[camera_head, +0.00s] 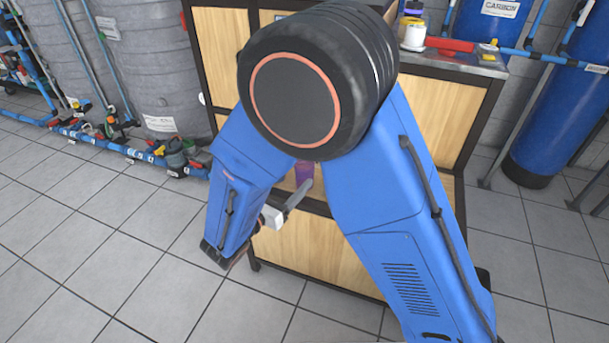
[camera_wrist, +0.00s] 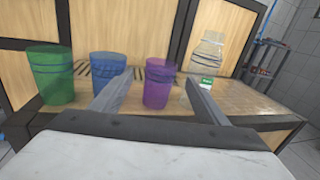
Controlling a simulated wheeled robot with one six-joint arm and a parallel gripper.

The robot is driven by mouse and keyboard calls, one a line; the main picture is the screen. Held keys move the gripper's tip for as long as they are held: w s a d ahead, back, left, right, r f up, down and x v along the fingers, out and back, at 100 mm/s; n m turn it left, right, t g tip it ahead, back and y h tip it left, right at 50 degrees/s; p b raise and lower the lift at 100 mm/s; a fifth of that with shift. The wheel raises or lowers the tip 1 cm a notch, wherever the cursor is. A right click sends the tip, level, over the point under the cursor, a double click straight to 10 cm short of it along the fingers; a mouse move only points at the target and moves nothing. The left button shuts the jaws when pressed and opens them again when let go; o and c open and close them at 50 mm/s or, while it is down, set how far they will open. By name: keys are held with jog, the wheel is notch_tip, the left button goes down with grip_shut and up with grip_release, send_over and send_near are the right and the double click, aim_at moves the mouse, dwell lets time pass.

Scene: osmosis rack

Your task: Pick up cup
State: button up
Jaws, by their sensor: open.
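In the wrist view a purple cup (camera_wrist: 159,84) stands upright on the wooden shelf, ahead of and between the two fingers of my gripper (camera_wrist: 153,92). The fingers are apart and nothing is held. A blue cup (camera_wrist: 107,77) stands to the left, partly behind the left finger. A green cup (camera_wrist: 51,76) stands further left. In the head view a small part of the purple cup (camera_head: 304,171) shows below my arm's elbow, and my gripper (camera_head: 304,187) points toward it. My arm hides the other cups there.
A clear ribbed container (camera_wrist: 207,52) stands at the back right of the shelf, with a small green-labelled item (camera_wrist: 207,82) near it. The right part of the shelf (camera_wrist: 255,102) is clear. Wooden panels close the back. A blue tank (camera_head: 560,120) stands right of the cabinet.

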aim_at(300, 171)
jog(key=shift+x, duration=3.9)
jog(key=shift+d, duration=0.1)
jog(key=c, duration=1.1)
